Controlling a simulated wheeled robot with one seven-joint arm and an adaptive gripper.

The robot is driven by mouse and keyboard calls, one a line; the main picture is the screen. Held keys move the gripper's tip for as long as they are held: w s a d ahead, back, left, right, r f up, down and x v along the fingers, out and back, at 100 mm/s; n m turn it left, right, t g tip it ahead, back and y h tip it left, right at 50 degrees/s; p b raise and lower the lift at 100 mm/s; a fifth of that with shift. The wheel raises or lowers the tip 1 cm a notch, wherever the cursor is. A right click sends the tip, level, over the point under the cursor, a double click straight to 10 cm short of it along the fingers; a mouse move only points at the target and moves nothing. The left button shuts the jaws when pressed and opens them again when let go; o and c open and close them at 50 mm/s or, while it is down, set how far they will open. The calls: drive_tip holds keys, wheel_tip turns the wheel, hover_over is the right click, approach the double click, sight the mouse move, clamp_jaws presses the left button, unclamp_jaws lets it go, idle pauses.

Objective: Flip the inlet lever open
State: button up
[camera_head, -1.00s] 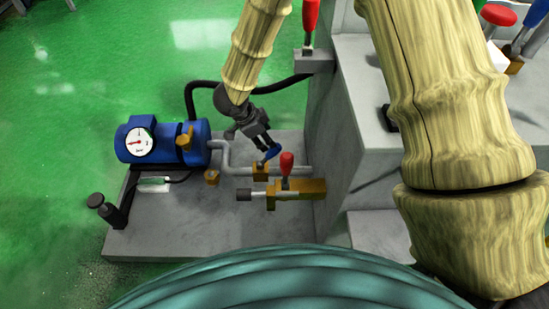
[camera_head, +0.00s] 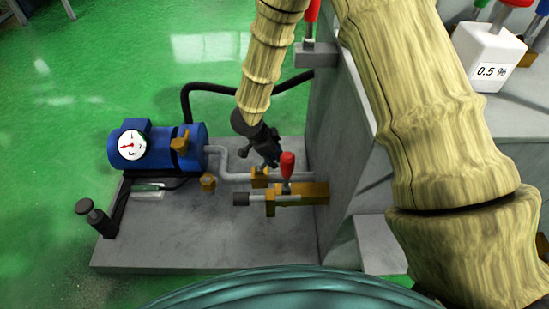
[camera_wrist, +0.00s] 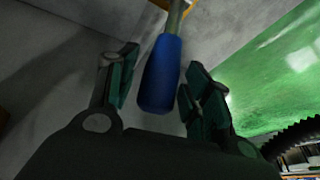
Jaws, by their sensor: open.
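A blue-handled lever (camera_wrist: 161,75) shows in the wrist view, its handle between the two fingers of my gripper (camera_wrist: 160,62). The fingers are open, one on each side of the handle, and I see gaps on both sides. In the head view my gripper (camera_head: 268,160) is just above the small brass valve (camera_head: 260,178) on the grey pipe and hides the blue handle. A red-handled lever (camera_head: 287,165) stands upright on a larger brass block (camera_head: 300,192), close to the right of my gripper.
A blue tank (camera_head: 155,146) with a round gauge (camera_head: 131,144) sits left on the grey base plate (camera_head: 200,235). A grey machine wall (camera_head: 335,140) rises close on the right. A black hose (camera_head: 215,88) arcs behind. A white 0.5 % container (camera_head: 487,55) stands at upper right.

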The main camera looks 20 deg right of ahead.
drive_tip(key=shift+d+f, duration=0.15)
drive_tip(key=shift+f, duration=0.2)
clamp_jaws()
